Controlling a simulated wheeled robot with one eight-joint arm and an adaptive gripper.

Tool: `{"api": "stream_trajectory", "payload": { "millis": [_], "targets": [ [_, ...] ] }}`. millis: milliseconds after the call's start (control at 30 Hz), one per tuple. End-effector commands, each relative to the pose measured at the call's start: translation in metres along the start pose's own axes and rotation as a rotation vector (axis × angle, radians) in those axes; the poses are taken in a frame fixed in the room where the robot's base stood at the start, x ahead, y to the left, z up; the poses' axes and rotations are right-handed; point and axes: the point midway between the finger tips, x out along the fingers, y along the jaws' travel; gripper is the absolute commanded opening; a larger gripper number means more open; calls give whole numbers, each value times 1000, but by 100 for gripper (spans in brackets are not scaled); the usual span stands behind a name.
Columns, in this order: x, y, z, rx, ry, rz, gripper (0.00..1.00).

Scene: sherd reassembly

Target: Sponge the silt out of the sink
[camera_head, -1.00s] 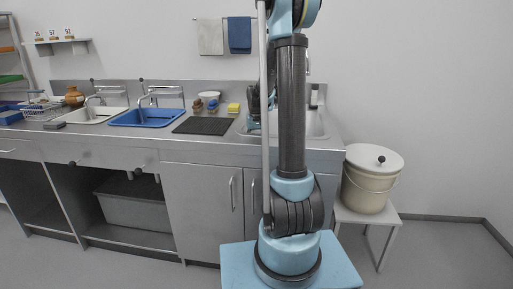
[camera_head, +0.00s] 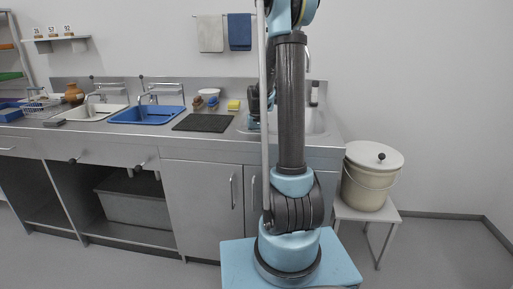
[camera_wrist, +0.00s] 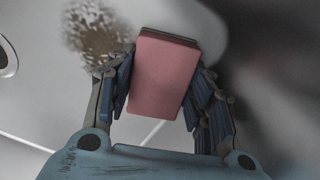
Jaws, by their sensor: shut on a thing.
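My gripper (camera_wrist: 162,85) is shut on a pink sponge (camera_wrist: 164,72), with one blue-padded finger on each side of it. In the wrist view the sponge is over the pale basin of the sink (camera_wrist: 215,20). A brown speckled patch of silt (camera_wrist: 92,32) lies on the basin, up and left of the sponge. I cannot tell whether the sponge touches the basin. In the head view the sink (camera_head: 317,124) is at the right end of the counter, partly hidden by my arm. The sponge and the silt are not visible there.
A blue basin (camera_head: 150,114) and a white basin (camera_head: 92,113) are farther left. A lidded bucket (camera_head: 368,180) stands on a stool at the right.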

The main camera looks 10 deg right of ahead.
Motion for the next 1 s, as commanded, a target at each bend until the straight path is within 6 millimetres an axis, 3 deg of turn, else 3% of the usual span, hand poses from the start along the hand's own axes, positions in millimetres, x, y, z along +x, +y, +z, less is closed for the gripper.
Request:
{"api": "stream_trajectory", "payload": {
  "millis": [1000],
  "targets": [
    [0, 55, 18, 2, 0, 0, 29]
  ]
}}
